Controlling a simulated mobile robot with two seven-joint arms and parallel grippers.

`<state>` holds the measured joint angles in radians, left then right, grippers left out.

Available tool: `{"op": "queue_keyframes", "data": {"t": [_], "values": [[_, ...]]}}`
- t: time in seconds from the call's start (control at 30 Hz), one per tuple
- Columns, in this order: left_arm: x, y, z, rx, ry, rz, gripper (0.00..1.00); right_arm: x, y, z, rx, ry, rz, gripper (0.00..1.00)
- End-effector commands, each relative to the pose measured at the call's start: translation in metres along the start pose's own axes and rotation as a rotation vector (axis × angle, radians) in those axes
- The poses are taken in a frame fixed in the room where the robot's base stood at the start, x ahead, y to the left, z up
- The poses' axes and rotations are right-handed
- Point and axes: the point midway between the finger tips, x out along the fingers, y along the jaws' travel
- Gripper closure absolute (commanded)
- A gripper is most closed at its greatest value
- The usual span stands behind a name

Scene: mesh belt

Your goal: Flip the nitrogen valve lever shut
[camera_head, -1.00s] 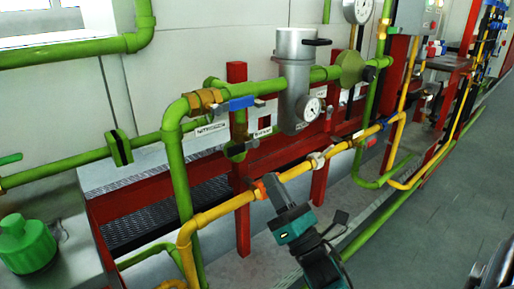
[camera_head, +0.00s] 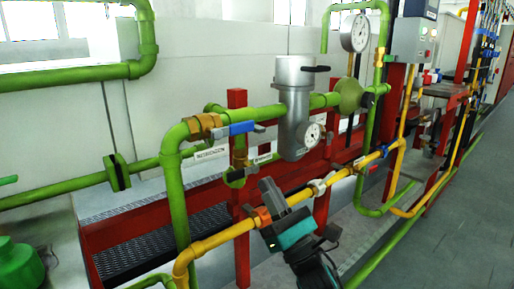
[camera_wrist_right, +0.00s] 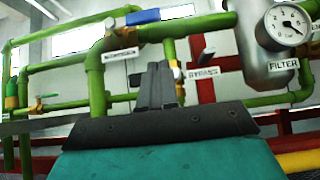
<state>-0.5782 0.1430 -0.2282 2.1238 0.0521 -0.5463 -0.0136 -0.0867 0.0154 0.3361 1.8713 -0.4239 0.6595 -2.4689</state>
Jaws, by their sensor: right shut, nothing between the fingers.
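The nitrogen valve lever (camera_head: 240,128) is blue and lies along the green pipe, to the right of a brass valve body (camera_head: 203,125). A white NITROGEN label (camera_head: 211,153) hangs below it. The lever also shows at the top of the right wrist view (camera_wrist_right: 165,13), above the NITROGEN label (camera_wrist_right: 121,55). My right gripper (camera_head: 267,184) is shut and empty, below and to the right of the lever and apart from it. Its fingers (camera_wrist_right: 157,85) point up below the lever in the wrist view. My left gripper is out of view.
A yellow pipe (camera_head: 222,236) with an orange fitting (camera_head: 262,216) runs beside my right gripper. A BYPASS valve (camera_head: 238,174), a red post (camera_head: 242,255) and a grey filter housing (camera_head: 296,108) stand close by. Grey floor (camera_head: 440,245) is clear at the right.

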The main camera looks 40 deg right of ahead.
Motion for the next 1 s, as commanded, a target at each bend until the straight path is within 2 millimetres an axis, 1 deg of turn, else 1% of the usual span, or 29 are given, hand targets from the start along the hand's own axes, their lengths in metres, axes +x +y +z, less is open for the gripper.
{"op": "queue_keyframes", "data": {"t": [0.03,0.2,0.27,0.3,0.4,0.6,1.0], "values": [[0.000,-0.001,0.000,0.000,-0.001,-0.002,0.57,0.014,0.001,0.002,-0.001,-0.004,0.004,1.00],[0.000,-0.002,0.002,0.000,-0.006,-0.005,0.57,0.050,0.000,0.001,-0.001,-0.003,0.003,1.00],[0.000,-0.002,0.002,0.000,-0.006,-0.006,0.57,0.061,0.000,0.001,-0.001,-0.002,0.003,1.00],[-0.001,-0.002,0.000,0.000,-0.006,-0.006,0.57,0.065,0.000,0.007,-0.003,0.000,0.003,1.00],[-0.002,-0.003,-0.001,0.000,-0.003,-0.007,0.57,0.074,0.000,0.018,-0.002,0.000,0.003,1.00],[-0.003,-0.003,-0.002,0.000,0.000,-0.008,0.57,0.084,0.000,0.027,-0.001,0.001,0.001,1.00],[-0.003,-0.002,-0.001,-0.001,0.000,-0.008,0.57,0.085,0.000,0.028,-0.001,0.002,0.001,1.00]]}}
